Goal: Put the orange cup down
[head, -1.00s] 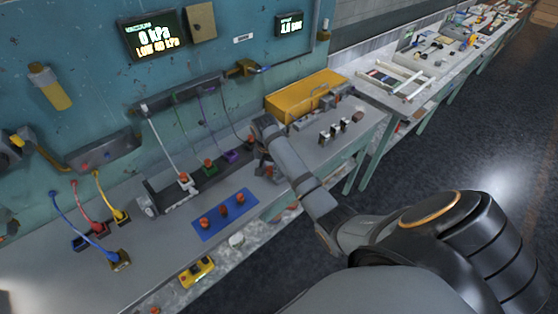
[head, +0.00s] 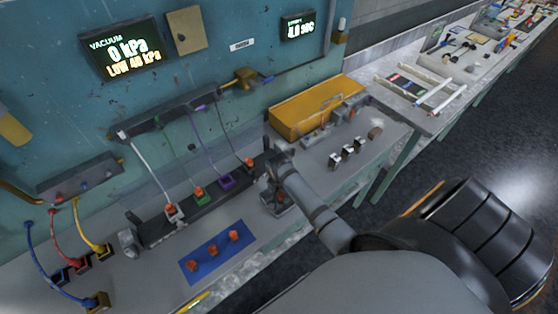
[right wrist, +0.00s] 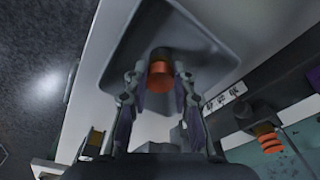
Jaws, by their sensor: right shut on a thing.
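My right gripper (head: 274,194) is at the bench, to the right of the blue mat, with its arm coming in from the lower right. In the right wrist view the fingers (right wrist: 159,80) stand on both sides of an orange cup (right wrist: 161,75) with a dark top and are shut on it. A dark grey, rounded square surface (right wrist: 205,42) shows just beyond the cup; I cannot tell whether they touch. In the head view my own gripper hides most of the cup. My left gripper is not in view.
Orange-red pieces stand on the blue mat (head: 207,270). Behind it is a dark rack (head: 150,236) with coloured blocks and cables. A yellow case (head: 300,105) and several small metal blocks (head: 347,154) stand to the right.

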